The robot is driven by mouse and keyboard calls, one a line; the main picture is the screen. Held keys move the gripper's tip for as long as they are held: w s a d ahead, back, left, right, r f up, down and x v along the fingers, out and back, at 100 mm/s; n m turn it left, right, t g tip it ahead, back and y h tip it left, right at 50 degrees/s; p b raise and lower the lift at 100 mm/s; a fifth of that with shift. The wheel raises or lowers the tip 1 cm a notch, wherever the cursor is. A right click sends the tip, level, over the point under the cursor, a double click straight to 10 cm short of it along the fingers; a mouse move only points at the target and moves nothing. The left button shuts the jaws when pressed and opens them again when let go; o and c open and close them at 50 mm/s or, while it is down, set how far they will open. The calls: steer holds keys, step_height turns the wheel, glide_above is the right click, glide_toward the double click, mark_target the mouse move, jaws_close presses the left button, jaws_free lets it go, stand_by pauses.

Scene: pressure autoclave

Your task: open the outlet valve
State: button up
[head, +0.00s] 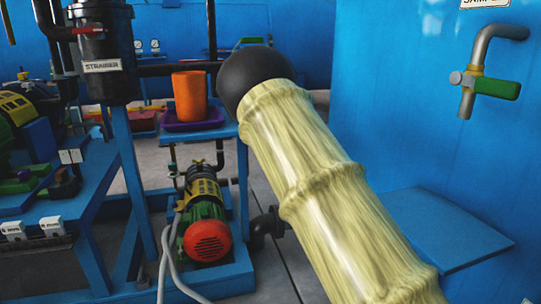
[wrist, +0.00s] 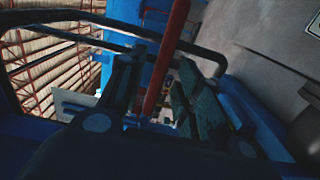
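My gripper (wrist: 160,98) shows in the wrist view with its two dark fingers apart. A red bar (wrist: 170,50) runs from the top edge down between the fingers as seen in this view; I cannot tell whether it touches either finger. No label names it as the outlet valve. In the head view, my gripper is not visible. A tap with a green handle (head: 497,87) sits on the blue wall at the right, under a partly cut-off "SAMPL" label. A red handle (head: 88,31) is by the black strainer (head: 103,50) at upper left.
A large pale, ringed cylinder with a black ball end blocks the middle of the head view. An orange cup (head: 189,97) stands in a purple tray (head: 192,126). Below is a green-and-red pump (head: 208,238). A blue shelf (head: 440,232) projects at right. Dark pipes cross the wrist view.

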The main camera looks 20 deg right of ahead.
steer(key=s, duration=0.9)
steer(key=shift+s+a, duration=0.2)
steer(key=shift+a, duration=0.15)
steer(key=s+a+f+m+g+p, duration=0.1)
steer(key=s+f+m+g, duration=0.2)
steer(key=s+f, duration=0.6)
steer(key=s+f+m+g, duration=0.3)
steer(key=s+f, duration=0.3)
steer(key=f, duration=0.7)
steer(key=s+a+f+m+g+p, duration=0.1)
steer(key=s+f+m+g, duration=0.15)
steer(key=s+f, duration=0.65)
steer(key=s+a+f+m+g, duration=0.3)
steer(key=s+f, duration=0.2)
steer(key=s, duration=0.5)
steer(key=s+a+f+m+g+y, duration=0.15)
steer(key=s+f, duration=0.35)
steer(key=s, duration=0.5)
steer(key=s+a+f+m+g, duration=0.3)
steer(key=s+f, duration=0.1)
steer(key=s, duration=0.6)
steer(key=s+a+r+m+g+p, duration=0.1)
steer(key=s+a+m+g+p, duration=0.15)
steer(key=s, duration=0.45)
step_height(320, 180, up, 37)
steer(key=n+p, duration=0.1)
steer(key=p, duration=3.5)
steer(key=shift+w+f+p, duration=0.15)
steer(key=shift+w+p, duration=0.2)
